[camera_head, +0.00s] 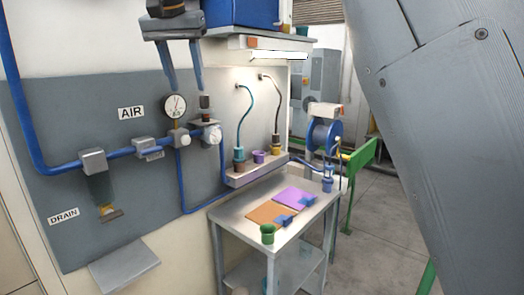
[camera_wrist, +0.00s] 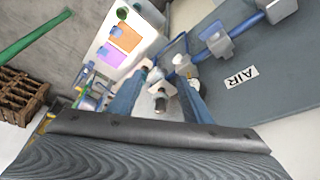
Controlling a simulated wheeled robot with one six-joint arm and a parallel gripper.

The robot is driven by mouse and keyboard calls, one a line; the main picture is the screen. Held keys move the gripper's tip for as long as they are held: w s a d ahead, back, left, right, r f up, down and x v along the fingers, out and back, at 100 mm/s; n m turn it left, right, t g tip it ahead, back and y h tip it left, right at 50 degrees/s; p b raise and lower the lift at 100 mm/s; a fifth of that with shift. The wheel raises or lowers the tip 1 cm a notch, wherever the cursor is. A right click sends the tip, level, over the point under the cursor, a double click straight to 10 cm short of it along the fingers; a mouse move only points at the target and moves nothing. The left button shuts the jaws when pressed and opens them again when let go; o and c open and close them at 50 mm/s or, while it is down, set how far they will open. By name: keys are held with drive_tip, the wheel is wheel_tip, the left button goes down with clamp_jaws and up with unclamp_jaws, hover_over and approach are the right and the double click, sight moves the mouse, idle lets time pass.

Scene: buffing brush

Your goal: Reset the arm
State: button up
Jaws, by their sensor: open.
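My gripper (camera_head: 183,78) is at the upper left of the head view, its two fingers pointing down and spread apart with nothing between them. It hangs in front of the wall panel, above the round pressure gauge (camera_head: 174,106) in the picture. In the wrist view my gripper (camera_wrist: 158,88) also shows two fingers apart, with a valve fitting (camera_wrist: 160,100) visible beyond the gap. I cannot tell how far the fingers are from the fittings.
The grey panel (camera_head: 60,120) carries blue air pipes. A metal table (camera_head: 240,215) holds an orange mat (camera_head: 268,214), a purple mat (camera_head: 295,199) and a green cup (camera_head: 267,233). A blue hose reel (camera_head: 324,134) stands behind. Open floor (camera_head: 385,240) lies right of the table.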

drive_tip(key=d+f+n+g+b, duration=0.1)
drive_tip(key=d+f+g, duration=0.1)
drive_tip(key=d+f, duration=1.95)
drive_tip(key=s+d+f, duration=0.8)
drive_tip(key=s+f, duration=0.2)
drive_tip(key=s+d+f+g+b, duration=0.1)
drive_tip(key=s+d+f, duration=0.7)
drive_tip(key=s+f, duration=0.3)
drive_tip(key=shift+s+f, duration=0.15)
drive_tip(key=shift+s, duration=0.1)
drive_tip(key=shift+d, duration=0.1)
